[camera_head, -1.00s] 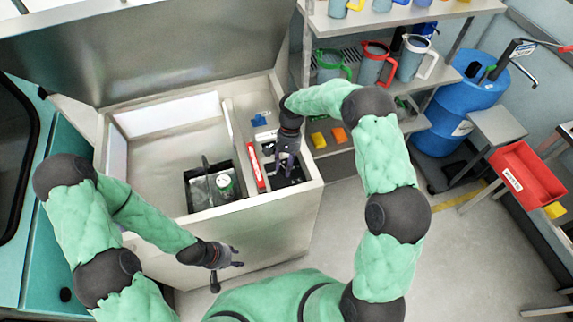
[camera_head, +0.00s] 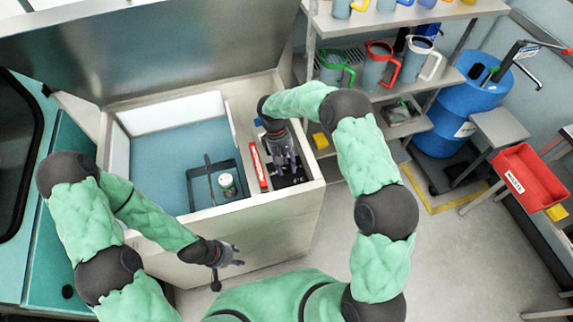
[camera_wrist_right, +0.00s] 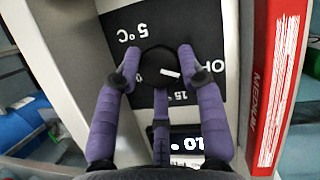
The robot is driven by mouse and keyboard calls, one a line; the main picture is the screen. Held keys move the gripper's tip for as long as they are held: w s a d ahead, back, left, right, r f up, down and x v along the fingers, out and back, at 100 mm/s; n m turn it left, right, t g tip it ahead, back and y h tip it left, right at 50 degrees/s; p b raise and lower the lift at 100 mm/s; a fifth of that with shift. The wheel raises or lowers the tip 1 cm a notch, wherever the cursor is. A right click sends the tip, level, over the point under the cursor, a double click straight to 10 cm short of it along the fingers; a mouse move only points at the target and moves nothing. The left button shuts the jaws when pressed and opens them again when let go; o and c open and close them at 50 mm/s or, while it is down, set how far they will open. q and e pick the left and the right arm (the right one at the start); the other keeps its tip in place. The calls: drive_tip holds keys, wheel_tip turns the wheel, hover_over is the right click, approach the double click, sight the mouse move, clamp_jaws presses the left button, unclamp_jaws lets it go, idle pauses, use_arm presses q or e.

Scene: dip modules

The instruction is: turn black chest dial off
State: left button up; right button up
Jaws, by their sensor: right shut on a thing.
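The black dial (camera_wrist_right: 158,68) sits on a black panel (camera_wrist_right: 178,20) with the markings 5 °C, 15° and a partly hidden OFF. Its white mark is on the side facing the OFF lettering. My right gripper (camera_wrist_right: 158,78) is shut on the dial, with purple fingers around it. In the head view, my right gripper (camera_head: 284,165) is over the panel at the right end of the steel chest (camera_head: 255,225) and hides the dial. My left gripper (camera_head: 228,260) is empty in front of the chest, its fingers spread.
A red-and-white label strip (camera_head: 259,166) stands left of the panel. A shelf of jugs (camera_head: 380,65) stands right of the chest.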

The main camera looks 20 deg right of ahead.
drive_tip(key=shift+s+n+h, duration=0.15)
drive_tip(key=shift+n+h, duration=0.15)
drive_tip(key=shift+n, duration=0.3)
drive_tip(key=o, duration=1.2)
drive_tip(key=shift+s+r, duration=0.1)
drive_tip(key=shift+c, duration=0.2)
drive_tip(key=shift+w+r, duration=0.25)
drive_tip(key=shift+r, duration=0.05)
drive_tip(key=v, duration=1.1)
drive_tip(key=shift+s, duration=0.1)
